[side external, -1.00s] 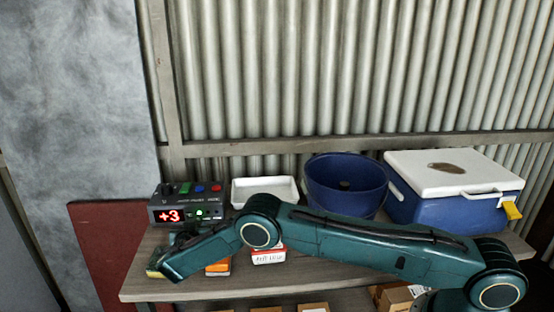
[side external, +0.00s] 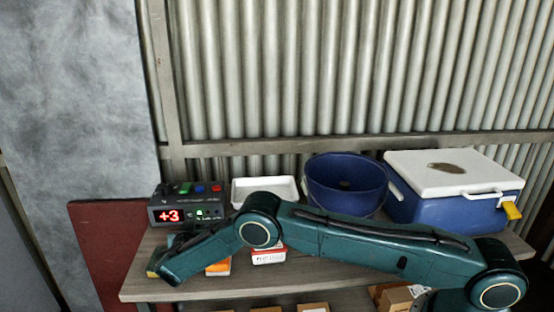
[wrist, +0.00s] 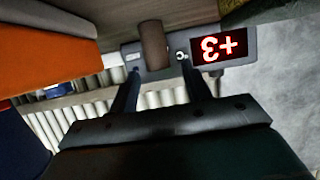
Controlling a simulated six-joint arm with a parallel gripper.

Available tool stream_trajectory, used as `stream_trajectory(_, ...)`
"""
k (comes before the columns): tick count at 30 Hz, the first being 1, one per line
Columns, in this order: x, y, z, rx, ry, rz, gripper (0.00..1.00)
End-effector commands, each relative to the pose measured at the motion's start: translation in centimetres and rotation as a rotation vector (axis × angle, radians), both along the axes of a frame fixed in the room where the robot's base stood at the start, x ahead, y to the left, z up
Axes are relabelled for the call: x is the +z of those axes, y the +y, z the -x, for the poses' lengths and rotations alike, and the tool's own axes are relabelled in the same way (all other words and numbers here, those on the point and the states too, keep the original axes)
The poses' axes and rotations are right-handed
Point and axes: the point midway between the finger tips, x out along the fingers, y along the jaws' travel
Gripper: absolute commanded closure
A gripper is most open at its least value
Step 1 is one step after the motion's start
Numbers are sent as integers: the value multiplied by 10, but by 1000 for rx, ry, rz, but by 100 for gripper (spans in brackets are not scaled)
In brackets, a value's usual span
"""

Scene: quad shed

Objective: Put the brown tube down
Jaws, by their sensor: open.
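The brown tube (wrist: 153,45) shows in the wrist view as a short, plain brown cylinder in front of the grey display box. My gripper (wrist: 159,63) has its two dark fingers apart, one on each side of the tube in the picture, with a visible gap on both sides. I cannot tell from this view whether the tube's far end rests on the bench. In the side external view the tube is not visible, and my arm hides most of the gripper area at the bench's left end.
The display box (side external: 180,214) shows a red +3. An orange box (wrist: 50,60) is close to my gripper. A white and red box (side external: 269,257), a white tray (side external: 264,192), a blue bucket (side external: 345,185) and a blue cooler (side external: 450,212) stand on the bench (side external: 150,285).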

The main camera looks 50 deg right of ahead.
Motion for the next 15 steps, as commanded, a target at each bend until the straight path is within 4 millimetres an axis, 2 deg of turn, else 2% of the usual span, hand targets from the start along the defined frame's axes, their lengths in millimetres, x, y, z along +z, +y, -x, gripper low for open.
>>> stream_trajectory(15, 32, 52, 52, 2, -1, 2, 52)
